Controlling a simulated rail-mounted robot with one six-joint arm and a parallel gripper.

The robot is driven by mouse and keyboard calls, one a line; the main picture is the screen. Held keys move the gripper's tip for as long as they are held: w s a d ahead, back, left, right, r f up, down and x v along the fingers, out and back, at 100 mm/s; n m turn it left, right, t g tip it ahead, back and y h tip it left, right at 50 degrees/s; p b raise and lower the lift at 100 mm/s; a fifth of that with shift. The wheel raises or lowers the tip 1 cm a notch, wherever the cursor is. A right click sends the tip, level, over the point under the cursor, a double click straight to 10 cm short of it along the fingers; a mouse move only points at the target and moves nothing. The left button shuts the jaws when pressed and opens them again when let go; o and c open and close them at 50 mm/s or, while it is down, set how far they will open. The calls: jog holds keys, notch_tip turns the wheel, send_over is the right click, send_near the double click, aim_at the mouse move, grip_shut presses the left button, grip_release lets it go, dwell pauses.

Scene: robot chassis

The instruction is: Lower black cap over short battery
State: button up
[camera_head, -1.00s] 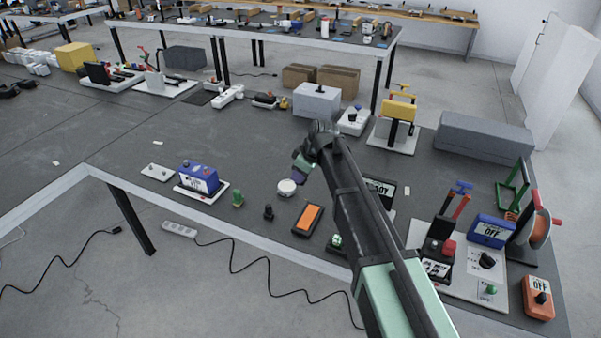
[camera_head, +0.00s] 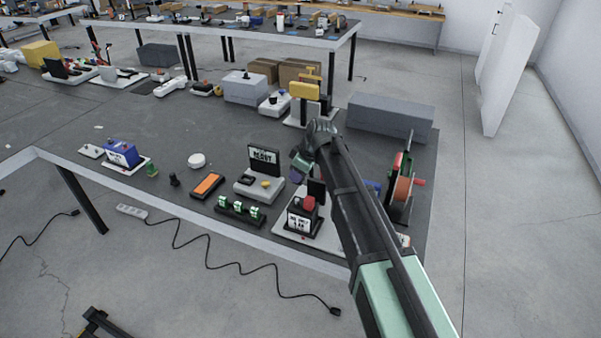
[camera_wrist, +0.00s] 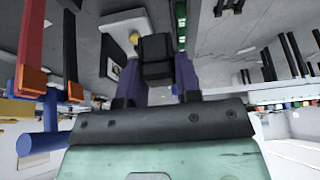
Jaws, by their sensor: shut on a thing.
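My gripper (camera_head: 298,172) is over the right part of the dark table in the head view, its fingers mostly hidden behind the wrist. In the wrist view its two purple fingers are shut on a black block-shaped piece (camera_wrist: 156,46), which looks like the black cap. I cannot tell the short battery for certain. A blue and white box (camera_head: 122,154), battery-like, sits on a white plate at the table's left front, well away from my gripper. Small upright green (camera_head: 151,169) and black (camera_head: 174,180) pieces stand beside it.
Close by are a white-based device with a black sign (camera_head: 263,158), a row of green switches (camera_head: 239,210) and a red-button box (camera_head: 303,212). A reel with a red handle (camera_head: 402,187) stands to the right. A grey block (camera_head: 390,117) lies behind.

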jog(key=shift+w+a, duration=0.15)
jog(key=shift+a, duration=0.2)
jog(key=b, duration=0.6)
send_over(297, 199)
notch_tip(297, 199, down, 6)
jog(key=shift+r, duration=0.1)
jog(key=shift+f+b, duration=2)
jog(key=shift+f, duration=0.15)
dwell(0.4)
jog(key=o, duration=1)
jog(key=shift+r, duration=0.15)
jog(key=p+v, duration=1)
jog(key=shift+d+r, duration=0.15)
jog(key=shift+r, duration=0.2)
